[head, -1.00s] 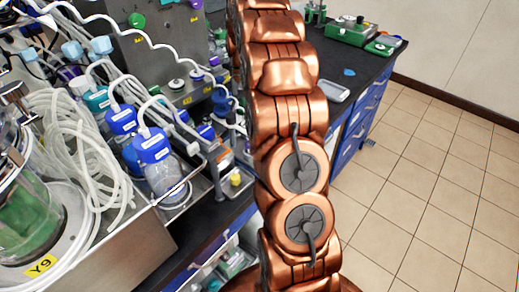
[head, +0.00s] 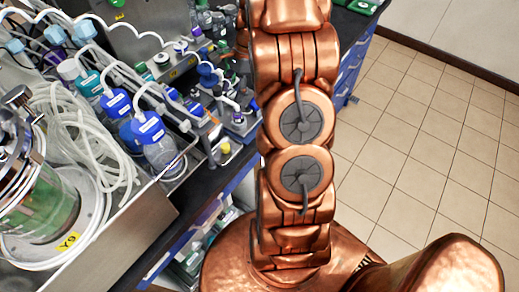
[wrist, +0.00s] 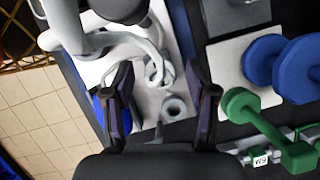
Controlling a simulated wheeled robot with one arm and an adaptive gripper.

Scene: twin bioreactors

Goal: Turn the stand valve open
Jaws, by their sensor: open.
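My gripper (wrist: 160,78) shows in the wrist view with its two dark fingers apart and nothing held between them. Beyond the fingers are looped white tubing (wrist: 152,50) and a small grey ring (wrist: 174,107) on a pale surface. A green handle-like part with a round end (wrist: 241,103) lies to the right of the fingers, apart from them. I cannot tell for certain whether it is the stand valve. In the head view my copper arm fills the middle, and my gripper is out of frame.
Blue round parts (wrist: 265,60) sit right of the fingers in the wrist view, above a tag (wrist: 260,160). In the head view, a glass vessel (head: 45,205), coiled tubing (head: 85,140) and blue-capped bottles (head: 152,140) crowd the left bench. Tiled floor (head: 410,150) is clear at right.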

